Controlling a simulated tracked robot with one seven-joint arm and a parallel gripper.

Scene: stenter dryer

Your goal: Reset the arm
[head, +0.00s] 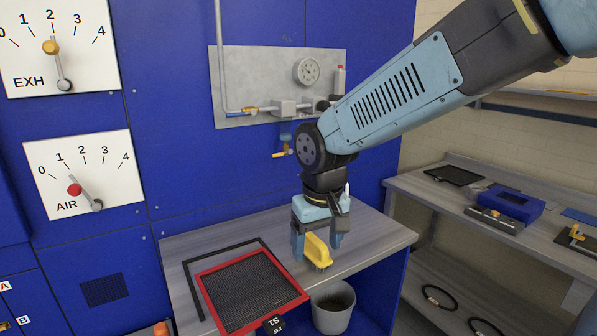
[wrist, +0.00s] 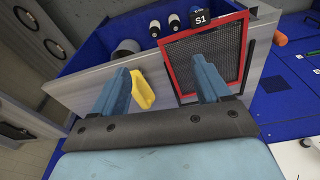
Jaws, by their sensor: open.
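My gripper (head: 317,252) points down over the grey bench, with its two blue fingers apart and nothing clamped between them. In the wrist view, the open fingers (wrist: 158,66) show a gap. A yellow-handled brush-like tool (head: 318,250) appears just beyond the fingers in the head view; in the wrist view the yellow tool (wrist: 143,90) is beside the left finger, on the bench. My arm reaches in from the upper right and is bent downward at the wrist. Whether a finger touches the yellow tool cannot be told.
A red-framed mesh screen (head: 250,288) tagged S1 lies on the bench (head: 385,238), partly over a black frame (head: 200,290). A valve panel (head: 275,85), EXH dial (head: 60,45) and AIR dial (head: 84,172) are on the blue wall.

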